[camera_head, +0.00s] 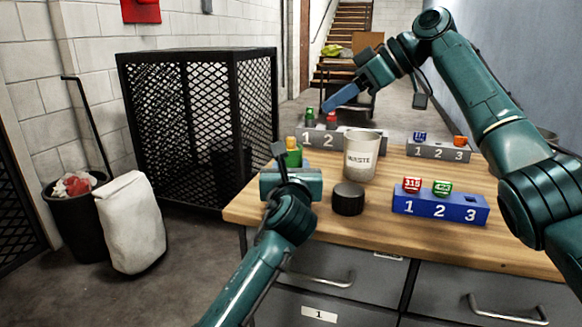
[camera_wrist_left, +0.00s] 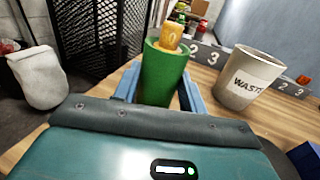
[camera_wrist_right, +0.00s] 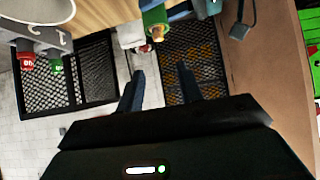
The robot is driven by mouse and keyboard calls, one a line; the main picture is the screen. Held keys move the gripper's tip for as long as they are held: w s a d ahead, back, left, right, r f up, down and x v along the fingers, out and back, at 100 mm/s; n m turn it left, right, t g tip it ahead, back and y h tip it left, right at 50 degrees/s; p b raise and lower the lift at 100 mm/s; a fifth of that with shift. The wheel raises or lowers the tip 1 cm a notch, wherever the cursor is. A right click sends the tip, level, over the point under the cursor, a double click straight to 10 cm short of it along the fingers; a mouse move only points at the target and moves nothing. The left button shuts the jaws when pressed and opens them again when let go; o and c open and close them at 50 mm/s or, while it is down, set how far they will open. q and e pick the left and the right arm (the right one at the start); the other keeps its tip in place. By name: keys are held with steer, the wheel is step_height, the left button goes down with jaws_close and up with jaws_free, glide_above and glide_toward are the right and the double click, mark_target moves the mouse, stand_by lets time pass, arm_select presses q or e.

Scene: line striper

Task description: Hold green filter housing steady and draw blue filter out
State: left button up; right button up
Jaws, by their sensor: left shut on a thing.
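My left gripper (camera_head: 291,168) is shut on the green filter housing (camera_wrist_left: 163,78), which stands upright between its fingers near the table's left edge. A yellow-orange filter (camera_wrist_left: 172,38), not a blue one, sticks up out of the housing's open top. It also shows in the head view (camera_head: 291,142). My right gripper (camera_wrist_right: 160,72) is open and empty, held in the air above and behind the housing; its blue fingers show in the head view (camera_head: 338,96). A blue filter-like piece (camera_head: 419,136) sits in slot 1 of the grey rack at the right.
A white waste cup (camera_head: 361,158) and a black round cap (camera_head: 348,199) stand right of the housing. A blue rack (camera_head: 440,207) holds red and green pieces; slot 3 is empty. Grey racks (camera_head: 437,152) stand behind. A black mesh cage (camera_head: 195,125) stands left of the table.

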arm_select(q)
steer(key=c, duration=0.3)
arm_select(e)
steer(key=shift+o, duration=0.4)
arm_select(q)
steer(key=shift+c, duration=0.2)
arm_select(e)
steer(key=w+d+m+t+h, duration=0.2)
steer(key=w+d+t+h, duration=0.4)
steer(key=w+d+t, duration=0.6)
steer(key=w+d+r+n+t+h, duration=0.2)
steer(key=d+r+n+t, duration=0.25)
steer(key=r+t, duration=0.2)
steer(key=s+a+n+g+y, duration=0.35)
steer(key=n+y, duration=0.45)
steer(key=n, duration=0.3)
steer(key=s+a+n+g+y, duration=0.2)
steer(key=s+a+n+y, duration=0.3)
steer(key=n+y, duration=0.45)
steer(key=n+g+h, duration=0.3)
steer(key=n+g, duration=0.8)
steer(key=n, duration=0.2)
glide_toward(301, 149)
steer(key=r, duration=0.1)
steer(key=shift+w+x, duration=0.1)
steer(key=shift+x, duration=2.45)
steer(key=shift+w+x, duration=0.15)
steer(key=shift+x, duration=2.35)
